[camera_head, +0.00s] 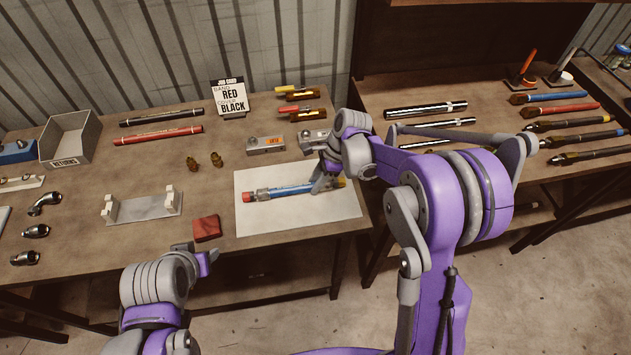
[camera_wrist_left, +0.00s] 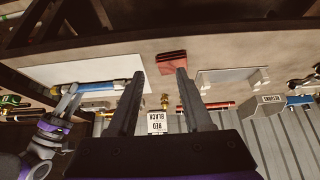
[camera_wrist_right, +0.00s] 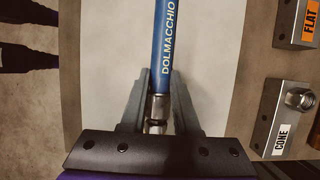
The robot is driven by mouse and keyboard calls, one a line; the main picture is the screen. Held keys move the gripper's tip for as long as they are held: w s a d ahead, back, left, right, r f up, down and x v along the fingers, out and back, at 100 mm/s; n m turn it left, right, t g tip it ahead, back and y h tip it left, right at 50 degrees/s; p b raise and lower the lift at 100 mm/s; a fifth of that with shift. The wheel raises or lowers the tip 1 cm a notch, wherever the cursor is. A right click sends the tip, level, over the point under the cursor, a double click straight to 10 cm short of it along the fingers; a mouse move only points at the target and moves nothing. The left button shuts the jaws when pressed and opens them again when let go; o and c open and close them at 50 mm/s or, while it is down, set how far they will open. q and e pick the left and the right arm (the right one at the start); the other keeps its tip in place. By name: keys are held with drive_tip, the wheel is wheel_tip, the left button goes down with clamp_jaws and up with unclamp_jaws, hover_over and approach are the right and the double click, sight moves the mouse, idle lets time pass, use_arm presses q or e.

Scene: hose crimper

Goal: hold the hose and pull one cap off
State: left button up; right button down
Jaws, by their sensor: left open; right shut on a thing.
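The blue hose (camera_head: 285,190) lies on a white mat (camera_head: 260,225) with metal fittings at its ends. A red cap (camera_head: 248,197) is on its left end, and a yellow cap (camera_head: 342,183) shows at its right end beside my gripper. My right gripper (camera_head: 322,184) is shut on the hose near its right end. In the right wrist view the fingers flank the silver fitting below the blue hose (camera_wrist_right: 166,40); the cap there is hidden.
A red block (camera_head: 206,228) lies near the front edge, between the mat and a grey stand (camera_head: 150,206). Metal blocks (camera_head: 266,145) sit behind the mat. A returns bin (camera_head: 70,137), loose fittings and a job card (camera_head: 230,97) stand further left and back.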

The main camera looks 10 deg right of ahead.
idle(0.3)
use_arm(q)
drive_tip(key=o, duration=0.3)
drive_tip(key=w+d+r+n+g, duration=0.3)
drive_tip(key=w+r+n, duration=0.1)
drive_tip(key=w+n, duration=0.45)
drive_tip(key=n+g, duration=0.3)
drive_tip(key=n, duration=0.7)
hover_over(246, 194)
wheel_tip(246, 194, down, 3)
drive_tip(key=shift+m, duration=0.25)
wheel_tip(246, 194, down, 11)
drive_tip(key=shift+r, duration=0.1)
clamp_jaws()
